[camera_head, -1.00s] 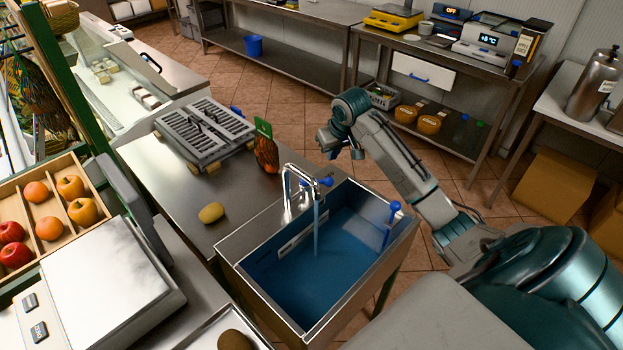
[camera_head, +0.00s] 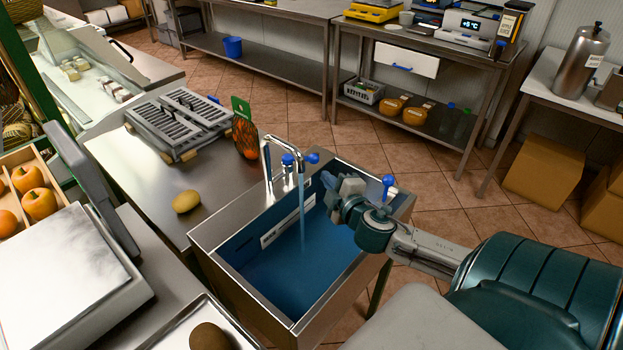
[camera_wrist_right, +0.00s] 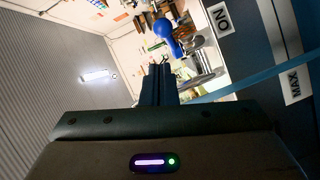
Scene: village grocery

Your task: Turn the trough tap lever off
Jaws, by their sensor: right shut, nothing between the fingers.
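The chrome trough tap (camera_head: 268,155) stands on the back left rim of the trough (camera_head: 235,287). Two blue knobs show by it, one (camera_head: 287,159) low by the tap body and one (camera_head: 311,157) at its right; I cannot tell which is the lever. A water stream (camera_head: 302,212) runs from the spout into the trough. My right gripper (camera_head: 334,184) is shut and empty over the trough, right of the stream and apart from the tap. In the right wrist view a blue knob (camera_wrist_right: 164,36) lies just beyond the shut fingers. My left gripper is not in view.
A blue-topped handle (camera_head: 388,183) rises at the trough's right side, close to my right wrist. A yellow-brown oval item (camera_head: 186,201), a netted orange bag (camera_head: 244,138) and a grey slatted rack (camera_head: 180,120) sit on the counter left of the tap.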

